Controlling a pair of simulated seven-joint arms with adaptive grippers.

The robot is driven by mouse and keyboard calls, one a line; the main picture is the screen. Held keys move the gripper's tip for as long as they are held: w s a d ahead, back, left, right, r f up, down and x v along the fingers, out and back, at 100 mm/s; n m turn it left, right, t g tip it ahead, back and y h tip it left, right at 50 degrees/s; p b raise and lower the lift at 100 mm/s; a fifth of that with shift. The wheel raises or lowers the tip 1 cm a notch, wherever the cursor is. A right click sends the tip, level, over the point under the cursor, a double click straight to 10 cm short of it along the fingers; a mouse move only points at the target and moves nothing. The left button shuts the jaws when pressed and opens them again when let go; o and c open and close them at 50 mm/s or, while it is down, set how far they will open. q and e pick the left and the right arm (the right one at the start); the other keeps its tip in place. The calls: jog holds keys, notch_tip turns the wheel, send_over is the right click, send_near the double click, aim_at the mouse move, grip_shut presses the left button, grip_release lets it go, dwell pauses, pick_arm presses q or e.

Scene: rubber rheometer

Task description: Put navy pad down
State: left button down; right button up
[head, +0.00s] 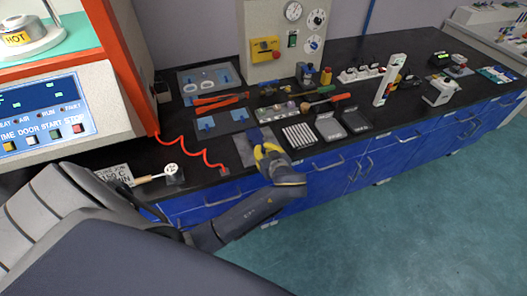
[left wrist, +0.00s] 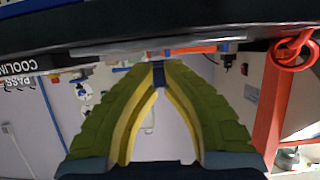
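The navy pad (head: 255,136) is a small dark blue piece at the fingertips of my left gripper (head: 264,150). In the left wrist view the yellow-green fingers come together on the navy pad (left wrist: 159,74), so the left gripper is shut on it. The pad is over or at a flat grey plate (head: 242,150) on the black bench top. The plate's edge shows just beyond the pad in the left wrist view (left wrist: 160,45). I cannot tell whether the pad touches the plate. My right gripper is in neither view.
A silver ribbed block (head: 299,136) and dark grey trays (head: 329,127) lie right of the plate. Light-blue pads (head: 207,123) and red-handled tools (head: 220,102) lie behind. A red coiled cord (head: 196,150) runs left of it. Blue drawers (head: 330,172) lie below the bench's front edge.

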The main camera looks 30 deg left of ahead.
pick_arm(q)
jog(key=shift+f, duration=0.3)
jog(key=shift+f, duration=0.3)
jog(key=shift+f, duration=0.3)
jog(key=c, duration=1.6)
grip_release()
jog(key=shift+f, duration=0.1)
jog(key=shift+o, duration=0.3)
jog(key=shift+s, duration=0.1)
jog(key=shift+f, duration=0.15)
